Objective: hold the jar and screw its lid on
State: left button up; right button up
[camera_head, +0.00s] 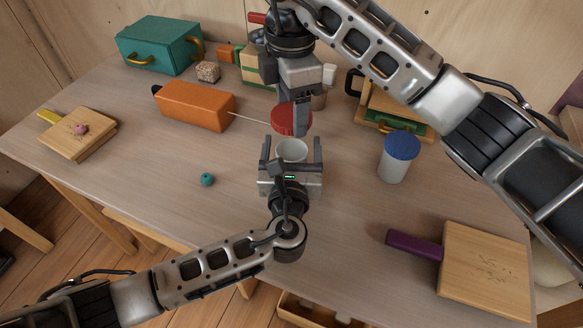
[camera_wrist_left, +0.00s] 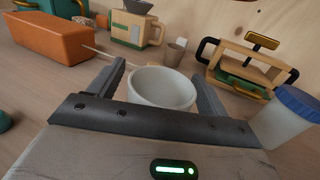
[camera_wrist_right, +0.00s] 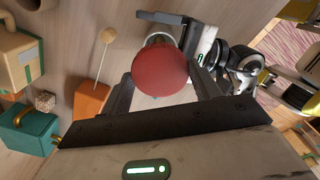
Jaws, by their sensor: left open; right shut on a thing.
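The white open jar (camera_head: 292,150) stands upright on the table. It also shows in the left wrist view (camera_wrist_left: 162,88). My left gripper (camera_head: 291,158) is open, with one finger on each side of the jar. The red round lid (camera_head: 291,119) is held by my right gripper (camera_head: 301,112), above and slightly behind the jar, apart from it. In the right wrist view the red lid (camera_wrist_right: 160,68) sits between the fingers and hides most of the jar. Whether the left fingers touch the jar is unclear.
A jar with a blue lid (camera_head: 399,156) stands to the right. An orange block (camera_head: 195,105) with a thin stick beside it lies to the left. A small teal ball (camera_head: 207,179) is left of my left gripper. A purple-handled board (camera_head: 486,268) lies front right.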

pick_arm(q)
jog(key=shift+c, duration=0.3)
jog(key=c, duration=1.4)
pick_arm(e)
jog(key=shift+f, duration=2.5)
jog(key=shift+f, duration=0.95)
